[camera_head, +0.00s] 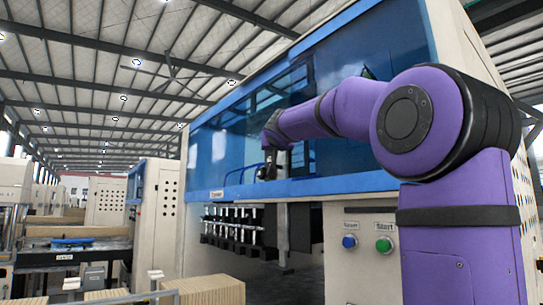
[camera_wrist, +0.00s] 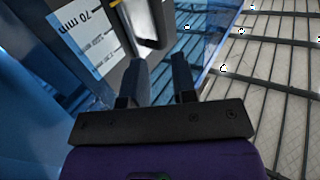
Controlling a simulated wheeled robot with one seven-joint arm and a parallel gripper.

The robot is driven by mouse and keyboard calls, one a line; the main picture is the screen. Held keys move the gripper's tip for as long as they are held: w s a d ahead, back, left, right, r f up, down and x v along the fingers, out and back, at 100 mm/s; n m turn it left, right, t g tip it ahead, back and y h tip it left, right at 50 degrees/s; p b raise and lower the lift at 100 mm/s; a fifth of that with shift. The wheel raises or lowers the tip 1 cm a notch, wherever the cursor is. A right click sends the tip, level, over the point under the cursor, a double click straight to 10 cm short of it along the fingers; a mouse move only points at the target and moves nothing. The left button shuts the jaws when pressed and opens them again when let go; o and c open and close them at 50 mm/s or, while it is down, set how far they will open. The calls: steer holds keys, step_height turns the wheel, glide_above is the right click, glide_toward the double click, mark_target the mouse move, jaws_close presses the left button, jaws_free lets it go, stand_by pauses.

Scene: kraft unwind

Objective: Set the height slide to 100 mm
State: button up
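My gripper (camera_wrist: 160,66) shows in the wrist view with its two dark fingers apart and nothing visible between them. A white scale plate (camera_wrist: 88,38) marked "70 mm" is at the upper left of that view, turned sideways. A dark and bright metal part (camera_wrist: 152,22) stands beside the plate, just beyond the fingertips; I cannot tell whether it is the height slide or whether the fingers touch it. In the head view my gripper (camera_head: 268,168) is small, at the machine's blue front (camera_head: 335,180). The scale is not readable there.
A row of metal rollers or fittings (camera_head: 232,225) sits in the opening below the blue front. A blue button (camera_head: 349,241) and a green Start button (camera_head: 384,245) are on the cream panel at right. Stacked cardboard (camera_head: 205,290) stands at the lower left.

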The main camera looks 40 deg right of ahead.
steer(key=shift+x, duration=5.15)
jaws_close()
